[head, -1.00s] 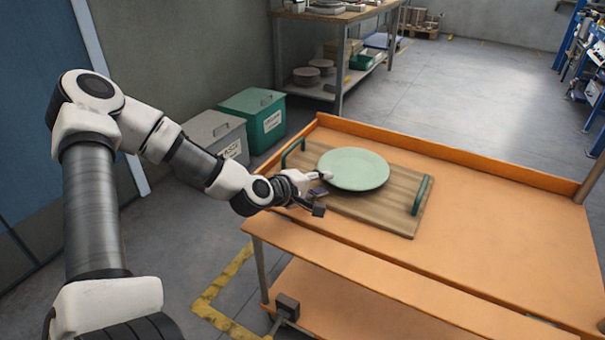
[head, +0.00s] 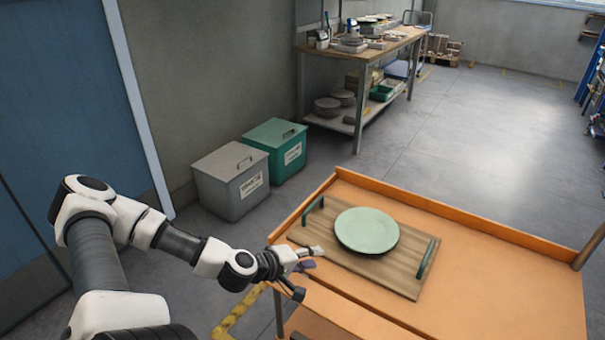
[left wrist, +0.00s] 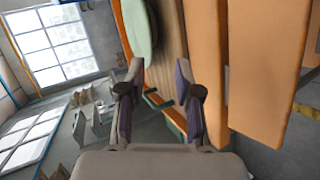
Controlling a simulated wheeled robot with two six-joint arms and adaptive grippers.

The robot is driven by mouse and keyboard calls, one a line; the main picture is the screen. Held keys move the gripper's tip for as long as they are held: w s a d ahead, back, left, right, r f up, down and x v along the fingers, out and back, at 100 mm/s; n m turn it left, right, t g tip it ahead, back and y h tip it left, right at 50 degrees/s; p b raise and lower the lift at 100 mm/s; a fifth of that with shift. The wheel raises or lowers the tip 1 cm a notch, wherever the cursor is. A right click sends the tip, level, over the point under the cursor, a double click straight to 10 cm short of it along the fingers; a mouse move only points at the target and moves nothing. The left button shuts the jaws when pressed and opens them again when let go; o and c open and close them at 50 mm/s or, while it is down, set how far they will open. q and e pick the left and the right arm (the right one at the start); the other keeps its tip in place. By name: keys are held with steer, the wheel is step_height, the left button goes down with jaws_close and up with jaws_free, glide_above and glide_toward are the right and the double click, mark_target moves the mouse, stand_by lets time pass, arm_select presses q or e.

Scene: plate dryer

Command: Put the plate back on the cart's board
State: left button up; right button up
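The pale green plate (head: 367,230) lies on the wooden board (head: 404,284) with green handles, on top of the orange cart (head: 500,290). The plate also shows at the top of the left wrist view (left wrist: 139,30), beyond the fingers, with part of the board (left wrist: 168,45) beside it. My left gripper (head: 312,258) is at the board's near left edge, apart from the plate. In the left wrist view its two fingers (left wrist: 157,85) are spread with nothing between them. My right gripper is in neither view.
A grey bin (head: 230,185) and a green bin (head: 275,150) stand on the floor behind the cart's left side. A workbench (head: 370,50) with stacked dishes stands further back. The cart top right of the board is clear.

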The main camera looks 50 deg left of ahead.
arm_select(q)
steer(key=s+d+f+m+g, duration=0.2)
steer(key=d, duration=0.1)
steer(key=s+d+f+m+g, duration=0.2)
steer(key=d+f+m, duration=0.1)
steer(key=s+d+f+m+g, duration=0.2)
steer(key=m+g, duration=0.1)
steer(key=shift+d+f+h, duration=0.3)
steer(key=shift+d, duration=0.1)
steer(key=s+d+f+m+g+y, duration=0.1)
steer(key=s+d+f+m+g, duration=0.2)
steer(key=s, duration=0.4)
steer(key=s+d+f+m+g+y, duration=0.1)
steer(key=s+d+f+m+g, duration=0.1)
steer(key=s+d+f+m, duration=0.2)
steer(key=s, duration=0.2)
steer(key=shift+s+d+g, duration=0.35)
steer(key=shift+g, duration=0.05)
steer(key=shift+f, duration=0.1)
